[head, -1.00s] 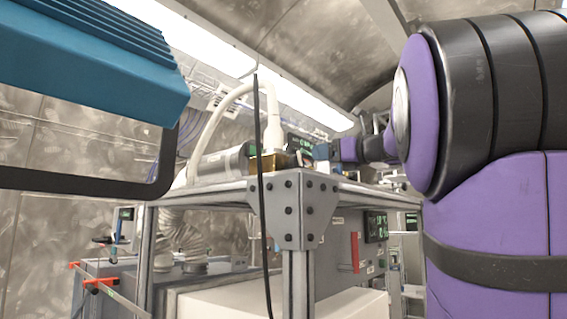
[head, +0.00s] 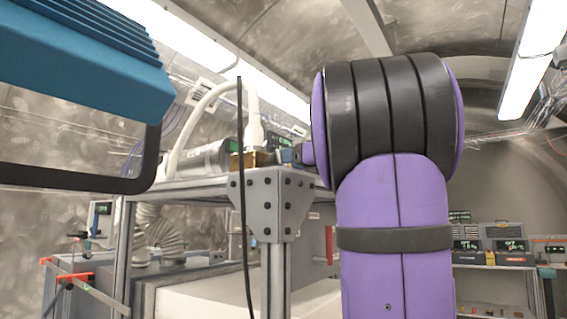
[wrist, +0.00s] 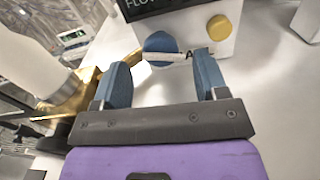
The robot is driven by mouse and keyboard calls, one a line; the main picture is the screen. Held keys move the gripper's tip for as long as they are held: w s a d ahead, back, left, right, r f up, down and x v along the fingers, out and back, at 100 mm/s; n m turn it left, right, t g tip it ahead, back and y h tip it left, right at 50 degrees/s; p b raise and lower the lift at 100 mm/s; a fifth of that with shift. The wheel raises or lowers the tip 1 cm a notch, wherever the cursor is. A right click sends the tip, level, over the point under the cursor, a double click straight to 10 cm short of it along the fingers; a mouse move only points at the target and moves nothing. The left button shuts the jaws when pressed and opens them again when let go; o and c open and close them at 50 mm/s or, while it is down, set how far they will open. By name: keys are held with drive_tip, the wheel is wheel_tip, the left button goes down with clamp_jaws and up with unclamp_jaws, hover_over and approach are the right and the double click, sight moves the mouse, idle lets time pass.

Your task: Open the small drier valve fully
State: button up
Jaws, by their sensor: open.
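In the wrist view my gripper (wrist: 161,62) is open, its two blue fingers apart. A blue rounded piece with a thin pale bar (wrist: 162,44) lies just beyond and between the fingertips; it looks like the valve's handle. Whether a finger touches it, I cannot tell. A brass fitting (wrist: 88,92) is left of the left finger, and its arm runs toward the blue piece. In the head view the brass block (head: 252,158) sits on top of the metal frame, with my gripper (head: 290,155) small beside it on the right, partly hidden by my arm.
A white box with a dark display and a yellow knob (wrist: 218,28) stands just beyond the fingers. The metal frame's corner post (head: 265,205) stands in front. Shelves with instruments (head: 495,245) are at right.

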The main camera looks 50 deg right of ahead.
drive_tip(key=shift+w+a, duration=0.1)
drive_tip(key=shift+w, duration=1.35)
drive_tip(key=c, duration=0.9)
drive_tip(key=shift+c, duration=0.2)
